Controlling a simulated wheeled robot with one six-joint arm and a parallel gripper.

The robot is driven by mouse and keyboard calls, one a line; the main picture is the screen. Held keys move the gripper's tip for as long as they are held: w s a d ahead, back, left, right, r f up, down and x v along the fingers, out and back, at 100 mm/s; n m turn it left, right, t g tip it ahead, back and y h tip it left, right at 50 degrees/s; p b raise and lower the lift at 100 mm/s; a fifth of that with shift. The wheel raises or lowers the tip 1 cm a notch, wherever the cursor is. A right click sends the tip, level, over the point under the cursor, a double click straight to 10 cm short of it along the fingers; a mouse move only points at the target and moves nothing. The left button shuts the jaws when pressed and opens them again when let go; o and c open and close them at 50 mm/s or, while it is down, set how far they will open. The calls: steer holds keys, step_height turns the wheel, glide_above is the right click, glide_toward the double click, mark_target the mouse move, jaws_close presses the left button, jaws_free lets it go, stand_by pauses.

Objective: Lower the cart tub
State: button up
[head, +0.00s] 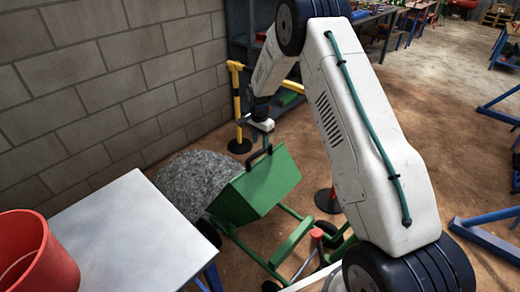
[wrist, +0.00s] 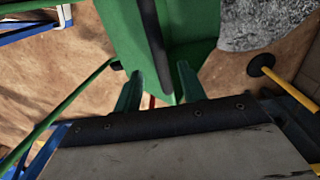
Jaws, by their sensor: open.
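The green cart tub (head: 262,188) is tilted on its wheeled green frame (head: 292,240), next to a heap of grey gravel (head: 196,182). A black handle (head: 258,157) stands out from the tub's upper side. My gripper (head: 262,138) is just above this handle, with its fingers hard to make out in the head view. In the wrist view my gripper (wrist: 157,78) is open, its two green fingers apart. The tub (wrist: 190,25) fills the upper middle there, and the black handle (wrist: 153,45) runs down towards the gap between the fingers. I cannot tell whether they touch.
A white-topped table (head: 130,235) with a red bucket (head: 35,255) stands at the front left. A block wall (head: 110,80) is behind the gravel. A yellow post (head: 237,100) and a red post (head: 328,200) stand near the cart. Open floor lies to the right.

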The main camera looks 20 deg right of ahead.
mark_target(260, 151)
steer(key=shift+f, duration=2.3)
jaws_close()
steer(key=shift+s, duration=0.15)
